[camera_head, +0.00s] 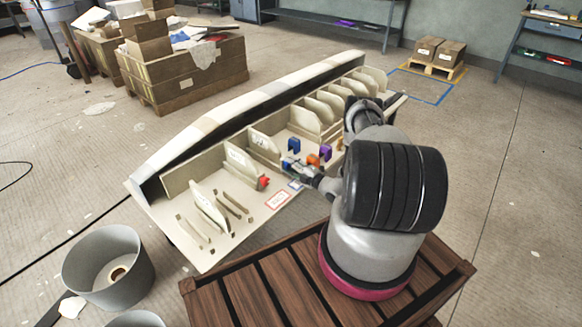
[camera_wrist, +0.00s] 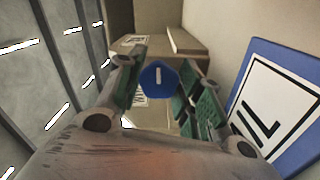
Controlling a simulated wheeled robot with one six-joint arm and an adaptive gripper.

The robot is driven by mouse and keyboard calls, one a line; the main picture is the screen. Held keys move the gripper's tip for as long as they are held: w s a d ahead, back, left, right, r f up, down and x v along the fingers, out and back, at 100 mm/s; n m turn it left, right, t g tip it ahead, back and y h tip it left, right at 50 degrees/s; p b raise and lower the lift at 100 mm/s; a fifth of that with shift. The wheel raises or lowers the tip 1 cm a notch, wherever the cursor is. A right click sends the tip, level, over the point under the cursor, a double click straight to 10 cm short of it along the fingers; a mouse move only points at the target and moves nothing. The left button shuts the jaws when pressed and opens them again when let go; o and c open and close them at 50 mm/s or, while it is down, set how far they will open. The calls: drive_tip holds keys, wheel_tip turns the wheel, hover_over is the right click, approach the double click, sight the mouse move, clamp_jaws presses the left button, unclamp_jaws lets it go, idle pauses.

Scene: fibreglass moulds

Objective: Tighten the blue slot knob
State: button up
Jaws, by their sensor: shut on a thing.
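The blue knob (camera_wrist: 158,77) shows in the wrist view as a rounded many-sided blue piece with a short pale slot mark, close to upright in the picture. My gripper (camera_wrist: 161,88) has its green-padded fingers on either side of the knob and is shut on it. In the head view my gripper (camera_head: 294,167) reaches in from the right, low over the mould's tray, at a small blue piece (camera_head: 286,162). The contact between pads and knob is partly hidden, and so is whatever lies behind the knob.
A blue-bordered card (camera_wrist: 275,98) stands close on the right in the wrist view. On the long cream mould (camera_head: 190,225) are a blue bracket (camera_head: 293,145), an orange piece (camera_head: 313,160), a purple bracket (camera_head: 326,152), a red knob (camera_head: 264,183) and several upright ribs.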

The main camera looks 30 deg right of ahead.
drive_tip(key=shift+f, duration=0.1)
drive_tip(key=o, duration=1)
drive_tip(key=shift+d, duration=0.1)
drive_tip(key=shift+o, duration=0.2)
drive_tip(key=shift+s, duration=0.1)
drive_tip(key=v, duration=1.2)
